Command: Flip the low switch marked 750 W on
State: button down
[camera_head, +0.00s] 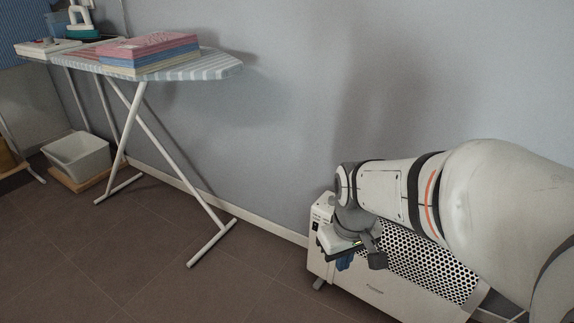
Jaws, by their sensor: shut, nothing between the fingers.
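A white heater (370,288) with a perforated front grille stands on the floor by the wall at the lower right. Its narrow control panel (320,211) is at its left end. A small dark switch (316,225) shows on that panel; its marking and its position are too small to read. My gripper (345,263) is shut and empty, pointing down in front of the heater's left part. From this view I cannot tell whether it touches the heater. My gripper and wrist hide the right side of the panel and whatever is lower on it.
An ironing board (215,68) stands at the left with folded cloths (150,52) and an iron (82,22) on it. The brown tiled floor left of the heater is clear.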

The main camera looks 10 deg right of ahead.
jog(key=w+n+p, duration=0.1)
jog(key=w+n, duration=0.4)
jog(key=w, duration=0.3)
jog(key=n+p, duration=0.5)
jog(key=n, duration=1.5)
send_near(315, 226)
jog(key=s+a+r, duration=0.1)
jog(key=s+a, duration=0.3)
jog(key=a, duration=0.1)
jog(key=shift+s+d+r+h, duration=0.1)
jog(key=shift+d+r+h, duration=0.1)
jog(key=shift+h, duration=0.2)
jog(key=shift+b, duration=0.3)
jog(key=w+d+f+b, duration=0.3)
jog(key=f+b, duration=0.3)
jog(key=f, duration=0.4)
jog(key=shift+w+d+f, duration=0.2)
jog(key=shift+w, duration=0.25)
jog(key=shift+d+r+p, duration=0.1)
jog(key=shift+d+p, duration=0.05)
jog(key=shift+p, duration=0.2)
